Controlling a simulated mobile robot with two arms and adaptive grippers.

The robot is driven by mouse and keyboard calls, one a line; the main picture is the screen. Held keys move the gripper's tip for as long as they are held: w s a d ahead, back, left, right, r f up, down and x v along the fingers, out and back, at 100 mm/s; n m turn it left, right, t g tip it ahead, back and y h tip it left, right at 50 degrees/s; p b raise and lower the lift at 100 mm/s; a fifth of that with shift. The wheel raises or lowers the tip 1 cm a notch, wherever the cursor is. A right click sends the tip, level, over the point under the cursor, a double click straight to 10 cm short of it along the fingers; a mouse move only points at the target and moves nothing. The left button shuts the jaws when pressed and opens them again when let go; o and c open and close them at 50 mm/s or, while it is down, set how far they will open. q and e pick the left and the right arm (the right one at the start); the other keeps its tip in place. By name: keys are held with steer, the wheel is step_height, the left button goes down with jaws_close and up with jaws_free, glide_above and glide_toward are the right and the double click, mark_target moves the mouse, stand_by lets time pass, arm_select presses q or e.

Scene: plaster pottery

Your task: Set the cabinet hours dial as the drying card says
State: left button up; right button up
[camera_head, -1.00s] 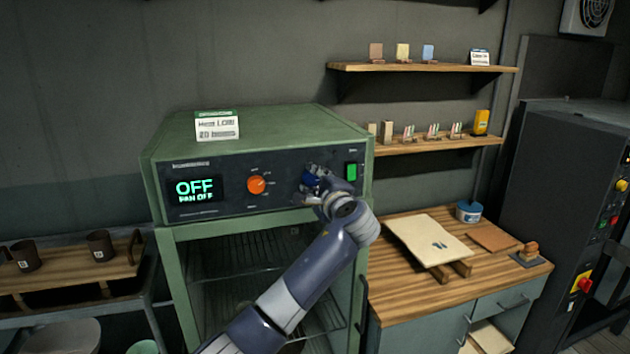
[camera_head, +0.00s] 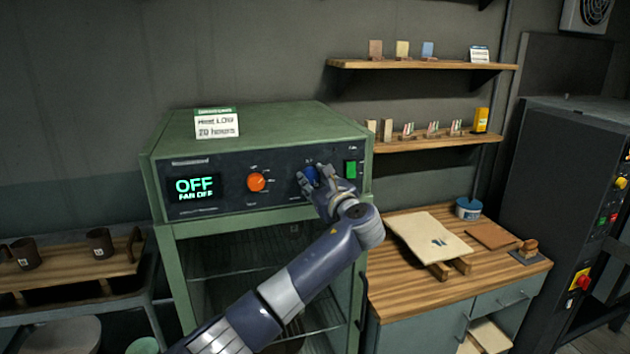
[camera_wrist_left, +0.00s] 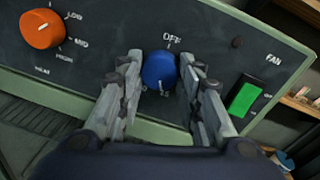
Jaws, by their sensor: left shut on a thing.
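The green drying cabinet (camera_head: 262,128) has a dark front panel with a blue dial (camera_head: 312,175), an orange dial (camera_head: 256,182) and a green FAN switch (camera_head: 351,169). The display (camera_head: 194,188) reads OFF and FAN OFF. The drying card (camera_head: 217,125) stands on the cabinet and seems to read Heat LOW, 20 hours. My left gripper (camera_head: 308,182) is at the blue dial. In the left wrist view its fingers are on both sides of the blue dial (camera_wrist_left: 159,70), shut on it, with OFF printed above. The orange dial (camera_wrist_left: 42,29) is at upper left there. My right gripper is out of view.
A wooden-topped bench (camera_head: 400,293) with a board (camera_head: 430,236) and a blue tin (camera_head: 468,209) stands right of the cabinet. Shelves (camera_head: 425,66) hang above it. A cart (camera_head: 80,280) with brown mugs is at left.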

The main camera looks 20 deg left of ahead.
arm_select(q)
steer(key=m, duration=0.5)
steer(key=shift+y, duration=0.3)
steer(key=shift+a+f+m+t, duration=0.1)
steer(key=shift+m+t, duration=0.2)
steer(key=shift+m, duration=1.8)
steer(key=o, duration=1.1)
steer(key=v, duration=1.2)
steer(key=shift+f, duration=0.15)
